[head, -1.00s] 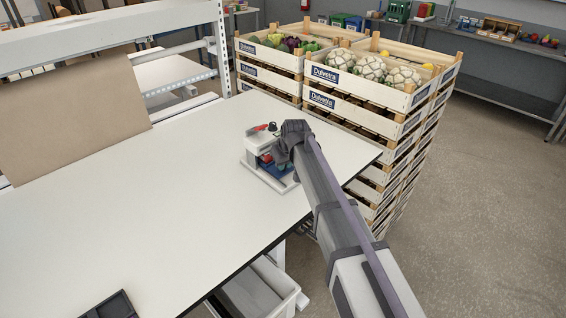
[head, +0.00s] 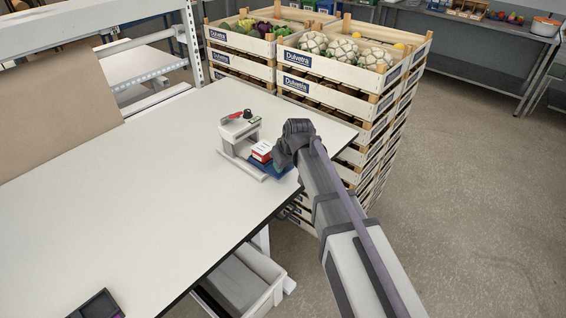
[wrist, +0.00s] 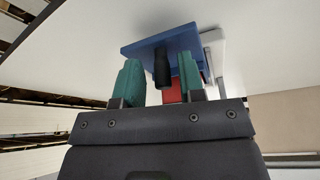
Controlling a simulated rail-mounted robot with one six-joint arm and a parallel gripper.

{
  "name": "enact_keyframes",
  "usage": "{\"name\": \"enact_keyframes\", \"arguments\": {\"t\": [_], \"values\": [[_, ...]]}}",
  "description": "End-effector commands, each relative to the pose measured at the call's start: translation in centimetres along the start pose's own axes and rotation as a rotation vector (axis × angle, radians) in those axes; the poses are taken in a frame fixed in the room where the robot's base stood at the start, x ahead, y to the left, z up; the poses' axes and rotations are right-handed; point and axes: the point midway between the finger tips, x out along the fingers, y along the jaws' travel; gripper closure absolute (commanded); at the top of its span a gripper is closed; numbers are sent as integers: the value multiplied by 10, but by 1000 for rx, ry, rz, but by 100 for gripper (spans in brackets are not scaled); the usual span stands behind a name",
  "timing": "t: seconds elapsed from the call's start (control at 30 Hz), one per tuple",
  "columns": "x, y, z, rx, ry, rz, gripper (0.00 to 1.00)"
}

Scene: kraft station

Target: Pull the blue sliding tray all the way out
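The blue sliding tray (head: 268,166) extends from the front of a small white press-like device (head: 226,150) on the table. A red box with a white top (head: 262,147) stands on the tray. In the wrist view the blue tray (wrist: 136,44) fills the upper middle, with a black handle (wrist: 162,68) on its near side. My gripper (wrist: 160,75) has its two green fingers on either side of the handle, with visible gaps, so it looks open. In the head view my wrist hides the handle and fingertips.
The white table (head: 120,200) is mostly clear to the left. Stacked vegetable crates (head: 335,85) stand close behind the table's right end. A dark object (head: 97,306) lies at the near table edge. An open bin (head: 245,285) sits below, and open floor lies right.

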Motion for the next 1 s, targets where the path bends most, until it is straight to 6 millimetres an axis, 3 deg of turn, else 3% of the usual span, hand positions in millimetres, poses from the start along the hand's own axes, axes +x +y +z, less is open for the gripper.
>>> {"name": "enact_keyframes", "arguments": {"t": [0.37,0.8,1.0], "values": [[-8,0,-2,0,2,0,58],[-106,0,-4,1,1,0,58],[-109,0,-1,0,1,0,58]]}}
